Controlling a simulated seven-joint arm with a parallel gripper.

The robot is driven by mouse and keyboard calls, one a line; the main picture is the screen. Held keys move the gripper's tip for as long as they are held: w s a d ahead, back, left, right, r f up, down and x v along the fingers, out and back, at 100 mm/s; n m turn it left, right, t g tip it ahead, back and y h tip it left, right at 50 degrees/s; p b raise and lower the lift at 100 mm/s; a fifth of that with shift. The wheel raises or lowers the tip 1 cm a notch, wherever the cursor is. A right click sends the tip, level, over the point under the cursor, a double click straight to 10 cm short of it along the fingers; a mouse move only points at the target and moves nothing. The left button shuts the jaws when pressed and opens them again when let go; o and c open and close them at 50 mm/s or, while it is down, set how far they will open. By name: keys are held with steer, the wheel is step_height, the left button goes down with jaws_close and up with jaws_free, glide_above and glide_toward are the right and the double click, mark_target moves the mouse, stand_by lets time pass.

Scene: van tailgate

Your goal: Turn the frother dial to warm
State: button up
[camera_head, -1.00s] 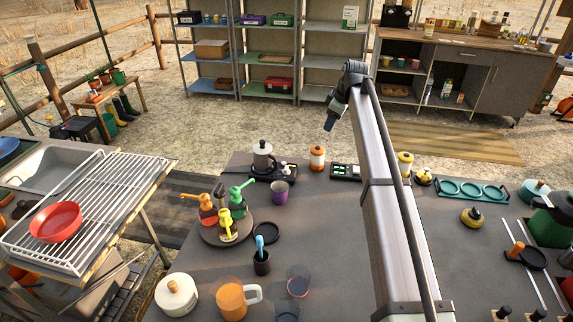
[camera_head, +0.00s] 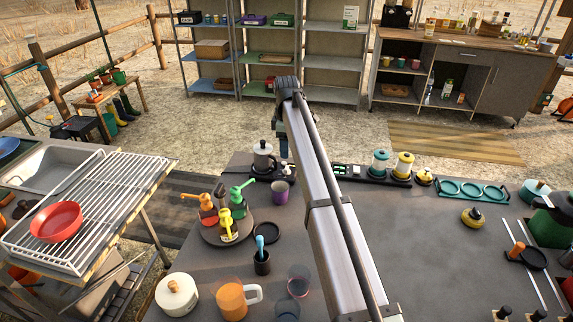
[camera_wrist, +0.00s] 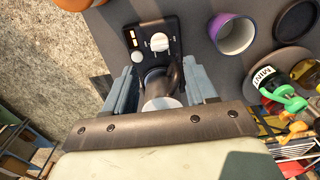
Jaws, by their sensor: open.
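A black base unit (camera_wrist: 142,36) in the wrist view carries a pale round dial (camera_wrist: 159,42), a smaller white knob (camera_wrist: 137,56) and small orange-lit marks. Any setting label is too small to read. A grey metal jug (camera_wrist: 160,84) with a dark handle is at the base's near end. In the head view this jug (camera_head: 263,157) has a black lid and stands at the table's back edge. My gripper (camera_wrist: 161,88) is open, its two blue-grey fingers on either side of the jug in the wrist view. Its height above the jug and any contact cannot be told.
A purple cup (camera_head: 280,192) stands beside the base. A carousel with colourful pump bottles (camera_head: 226,223) is in front. Teal (camera_head: 380,162) and yellow (camera_head: 403,166) canisters stand to the right, beyond my arm.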

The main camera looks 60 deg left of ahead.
mark_target(287, 168)
step_height(287, 168, down, 8)
steer(key=shift+r, duration=0.1)
stand_by(0.4)
jaws_close()
steer(key=shift+m, duration=1.5)
jaws_free()
